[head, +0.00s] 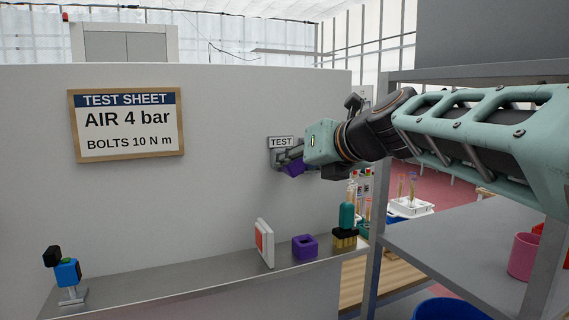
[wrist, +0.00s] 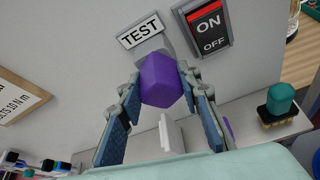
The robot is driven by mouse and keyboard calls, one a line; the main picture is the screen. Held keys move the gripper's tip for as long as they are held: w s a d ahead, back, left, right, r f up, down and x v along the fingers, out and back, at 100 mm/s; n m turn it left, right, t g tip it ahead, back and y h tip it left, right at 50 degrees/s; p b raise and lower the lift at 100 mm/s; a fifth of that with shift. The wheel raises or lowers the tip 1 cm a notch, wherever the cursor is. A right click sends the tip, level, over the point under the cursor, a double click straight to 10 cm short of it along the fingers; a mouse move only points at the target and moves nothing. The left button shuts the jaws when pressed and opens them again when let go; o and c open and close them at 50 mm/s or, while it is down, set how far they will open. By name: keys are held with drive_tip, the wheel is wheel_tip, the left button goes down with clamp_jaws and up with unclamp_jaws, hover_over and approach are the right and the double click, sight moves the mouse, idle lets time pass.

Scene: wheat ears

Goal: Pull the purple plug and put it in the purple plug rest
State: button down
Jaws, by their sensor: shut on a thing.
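The purple plug (head: 292,169) is at the wall beneath the TEST label (head: 282,142). In the wrist view the plug (wrist: 162,81) sits between both fingertips, in front of a grey socket (wrist: 151,46). My gripper (head: 290,160) is shut on the plug; it also shows in the wrist view (wrist: 160,84). I cannot tell how far the plug is seated in the socket. The purple plug rest (head: 305,247), a small open-topped block, stands on the grey ledge, below and slightly right of the plug. In the wrist view it is mostly hidden behind the right finger.
The ledge (head: 190,291) also bears a white-framed red panel (head: 264,243) left of the rest, a green-handled brush (head: 346,228) to its right and a blue device (head: 67,272) far left. An ON/OFF switch (wrist: 208,28) is right of the socket. Shelving stands at right.

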drive_tip(key=shift+s+d, duration=0.15)
drive_tip(key=shift+s, duration=0.15)
drive_tip(key=shift+s+d, duration=0.1)
drive_tip(key=shift+s, duration=0.15)
idle(0.4)
drive_tip(key=c, duration=2.1)
unclamp_jaws()
clamp_jaws()
drive_tip(key=shift+s, duration=0.1)
